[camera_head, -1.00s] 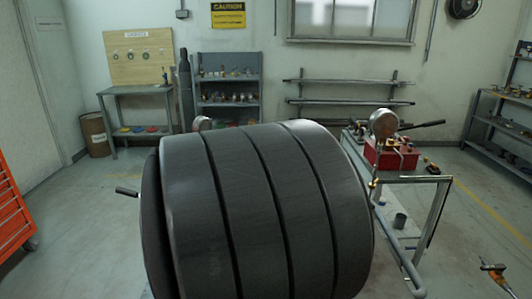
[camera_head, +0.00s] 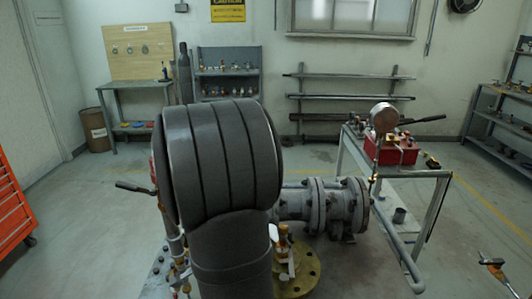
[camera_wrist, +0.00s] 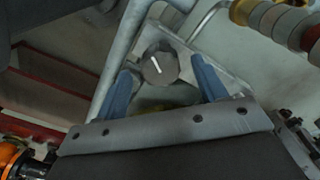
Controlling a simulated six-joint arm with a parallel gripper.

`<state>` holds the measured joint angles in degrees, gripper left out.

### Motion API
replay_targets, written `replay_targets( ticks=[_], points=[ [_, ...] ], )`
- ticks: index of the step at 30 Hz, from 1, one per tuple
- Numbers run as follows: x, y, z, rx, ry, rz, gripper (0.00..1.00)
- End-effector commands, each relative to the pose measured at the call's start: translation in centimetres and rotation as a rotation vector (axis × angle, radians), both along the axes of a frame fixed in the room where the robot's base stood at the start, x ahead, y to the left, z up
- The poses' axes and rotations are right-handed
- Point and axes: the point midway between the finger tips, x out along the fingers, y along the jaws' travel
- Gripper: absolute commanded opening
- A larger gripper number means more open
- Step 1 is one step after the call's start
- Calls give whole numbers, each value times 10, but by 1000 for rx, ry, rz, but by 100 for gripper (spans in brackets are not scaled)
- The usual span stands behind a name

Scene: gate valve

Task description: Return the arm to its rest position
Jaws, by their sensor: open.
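My arm's dark grey links fill the left-centre of the head view, in front of the pipework. My gripper (camera_wrist: 163,66) shows in the wrist view with two blue fingers spread apart and empty. A round grey cap (camera_wrist: 158,70) with a white line shows between the fingertips, on a light plate; I cannot tell how far away it is. In the head view my gripper is hidden. The grey flanged pipe (camera_head: 296,206) lies to the right of my arm, and a brass-coloured flange (camera_head: 312,272) lies below it, partly covered by my arm.
An orange cabinet (camera_head: 12,207) stands at the left edge. A shelf (camera_head: 228,58) and a pegboard (camera_head: 139,51) stand at the back wall. The left floor is open.

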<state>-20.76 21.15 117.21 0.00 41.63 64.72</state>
Motion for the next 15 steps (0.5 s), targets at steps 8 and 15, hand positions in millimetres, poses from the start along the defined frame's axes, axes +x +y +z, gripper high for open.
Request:
replay_targets(
  ticks=[8, 15],
  points=[
    [-1, 0, -16, 0, 0, 137, 65],
    [-1, -1, -16, 0, 0, 334, 65]
  ],
)
